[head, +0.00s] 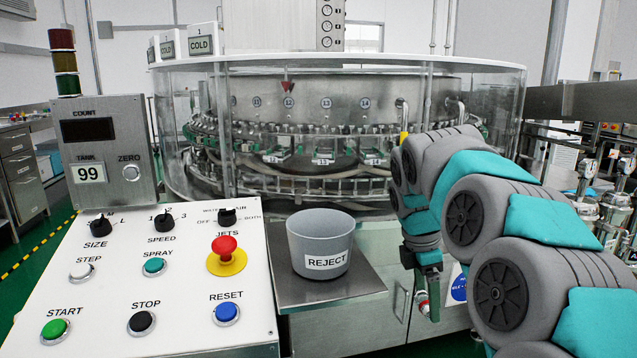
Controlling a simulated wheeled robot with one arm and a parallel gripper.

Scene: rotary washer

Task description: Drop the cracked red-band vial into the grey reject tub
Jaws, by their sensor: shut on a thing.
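The grey reject tub (318,240) stands upright on a small steel shelf (340,290), with a white REJECT label facing me. Its inside shows only in part, and I see nothing in it. My gripper (424,300) hangs pointing down, to the right of the tub and apart from it, with its tips lower than the tub's rim. It is shut on a small vial (422,302) with a red band. The vial is small in view, and I cannot make out a crack. My arm comes in from the right.
The control panel (150,300) with buttons and a red emergency knob (227,252) lies left of the tub. The round washer with clear guard (470,100) stands behind. The shelf's right edge lies between tub and gripper.

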